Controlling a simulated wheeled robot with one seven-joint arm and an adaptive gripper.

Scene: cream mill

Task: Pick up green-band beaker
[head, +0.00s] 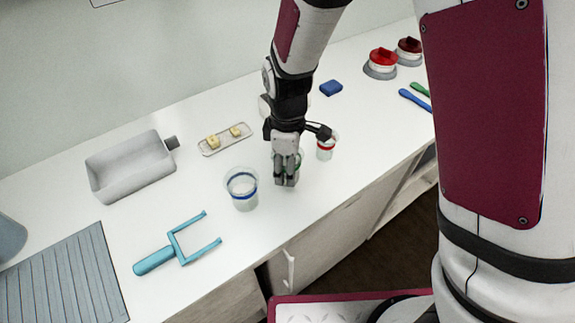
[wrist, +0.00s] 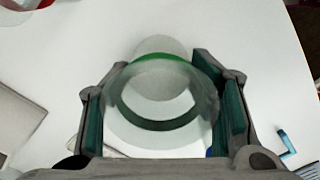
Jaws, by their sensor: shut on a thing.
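The green-band beaker (wrist: 165,75) is clear with a green band, and it fills the space between the two fingers in the wrist view. In the head view it is mostly hidden behind my gripper (head: 287,180), with a bit of green (head: 299,163) showing. My gripper also shows in the wrist view (wrist: 165,105), with its finger pads on both sides of the beaker, shut on it. The head view shows the gripper pointing down near the counter's front edge. I cannot tell whether the beaker touches the counter.
A blue-band beaker (head: 242,190) stands close on the left, and a red-band beaker (head: 326,148) close on the right. A teal forked tool (head: 180,245), a grey tray (head: 130,168) and a small dish (head: 224,142) with yellowish pieces lie on the white counter (head: 265,225).

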